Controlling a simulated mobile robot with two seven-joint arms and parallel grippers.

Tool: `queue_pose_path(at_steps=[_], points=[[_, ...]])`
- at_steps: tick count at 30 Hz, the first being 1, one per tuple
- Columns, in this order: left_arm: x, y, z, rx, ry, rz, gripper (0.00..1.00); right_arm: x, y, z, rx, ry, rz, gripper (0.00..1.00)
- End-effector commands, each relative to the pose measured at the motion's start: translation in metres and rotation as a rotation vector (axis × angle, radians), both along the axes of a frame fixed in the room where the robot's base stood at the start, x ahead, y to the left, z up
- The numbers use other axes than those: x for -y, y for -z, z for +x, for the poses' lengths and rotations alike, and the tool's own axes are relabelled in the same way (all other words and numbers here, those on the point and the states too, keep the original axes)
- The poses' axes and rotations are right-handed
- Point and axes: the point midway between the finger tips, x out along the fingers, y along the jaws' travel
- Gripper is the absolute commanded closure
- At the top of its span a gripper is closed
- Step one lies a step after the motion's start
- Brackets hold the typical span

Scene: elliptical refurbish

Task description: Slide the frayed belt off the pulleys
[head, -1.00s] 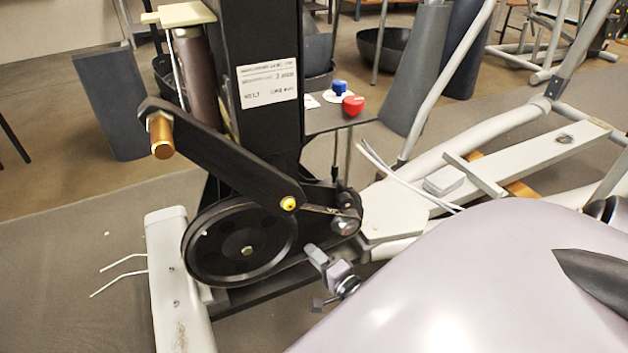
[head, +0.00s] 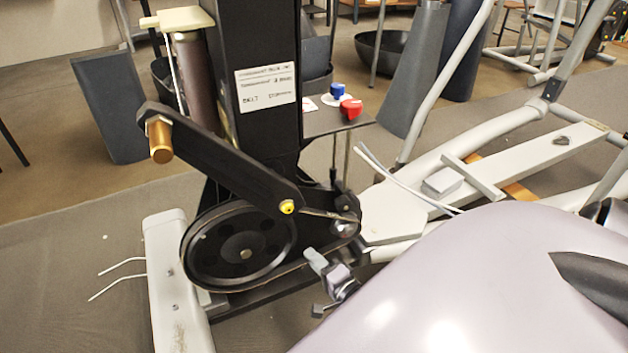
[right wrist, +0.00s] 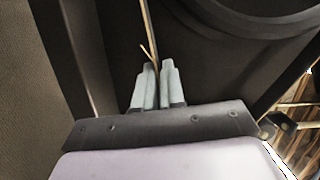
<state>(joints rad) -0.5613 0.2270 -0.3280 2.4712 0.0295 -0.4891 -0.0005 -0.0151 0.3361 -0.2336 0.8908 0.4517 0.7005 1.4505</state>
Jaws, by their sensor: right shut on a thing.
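The large black pulley (head: 238,247) stands upright at the foot of the black column, with a smaller pulley (head: 345,226) to its right. The frayed belt is hard to tell from the dark rims in the head view. In the right wrist view a thin tan strand, seemingly the belt (right wrist: 149,25), runs up from between my fingertips, with a short frayed end sticking out. My right gripper (head: 316,262) is at the lower right of the large pulley, below the small one. Its fingers (right wrist: 157,68) are shut on the strand. My left gripper is out of view.
A black crank arm (head: 215,160) with a copper-coloured peg (head: 160,138) slants across above the large pulley. A small shelf (head: 335,122) behind holds a red knob (head: 351,109) and a blue knob (head: 338,90). Pale frame rails (head: 485,180) lie to the right.

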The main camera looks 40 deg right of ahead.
Motion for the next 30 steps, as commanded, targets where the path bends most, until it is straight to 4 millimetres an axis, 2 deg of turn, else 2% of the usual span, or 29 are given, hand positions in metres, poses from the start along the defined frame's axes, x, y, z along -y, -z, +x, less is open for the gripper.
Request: queue_pose_path(at_steps=[30], points=[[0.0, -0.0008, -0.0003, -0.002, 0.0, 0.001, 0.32, 0.0001, 0.0042, -0.0094, -0.013, 0.004, 0.001, 1.0]])
